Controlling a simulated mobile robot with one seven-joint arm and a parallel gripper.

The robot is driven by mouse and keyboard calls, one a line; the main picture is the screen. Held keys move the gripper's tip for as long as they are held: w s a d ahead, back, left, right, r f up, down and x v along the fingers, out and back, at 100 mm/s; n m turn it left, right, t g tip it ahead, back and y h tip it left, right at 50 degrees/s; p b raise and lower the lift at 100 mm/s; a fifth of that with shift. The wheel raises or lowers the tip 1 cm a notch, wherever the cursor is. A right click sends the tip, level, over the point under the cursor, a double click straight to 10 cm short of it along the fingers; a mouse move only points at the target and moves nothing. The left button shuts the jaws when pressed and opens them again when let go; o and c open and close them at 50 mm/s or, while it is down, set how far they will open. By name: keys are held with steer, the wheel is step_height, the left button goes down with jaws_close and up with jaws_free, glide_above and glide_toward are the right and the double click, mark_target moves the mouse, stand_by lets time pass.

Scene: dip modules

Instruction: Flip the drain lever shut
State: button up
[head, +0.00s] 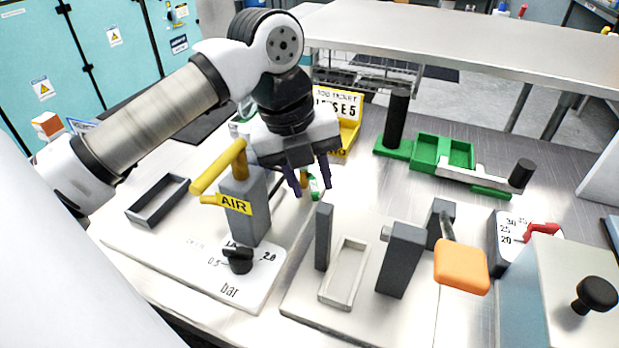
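No lever in the head view carries a readable drain label, so I cannot tell for sure which one is the drain lever. A yellow lever (220,167) sits on top of a grey block (242,205) marked AIR. An orange paddle (461,265) is on a grey arm at the right of the middle plate. A red lever (541,230) sits on a block with a number scale at the right. My gripper (310,180) points down behind and right of the AIR block, its dark fingers apart. A small green and white thing (314,188) shows between or behind the fingertips.
A black knob (238,259) stands on the white bar panel (190,260). Grey uprights and a shallow tray (345,272) stand on the middle plate. A green fixture (443,150) with a black post is behind. A yellow bin (348,136) stands behind my gripper.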

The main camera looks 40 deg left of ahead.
steer(key=shift+c, duration=0.2)
jaws_close()
steer(key=shift+s+a+f+m+b, duration=0.1)
steer(key=shift+s+a+m+b, duration=0.05)
steer(key=shift+m+b, duration=0.45)
steer(key=shift+s+a+m+h, duration=0.15)
steer(key=shift+m+h, duration=0.15)
steer(key=shift+m, duration=0.2)
steer(key=shift+o, duration=0.2)
jaws_free()
steer(key=shift+r, duration=0.2)
steer(key=v, duration=1.3)
steer(key=shift+r, duration=0.35)
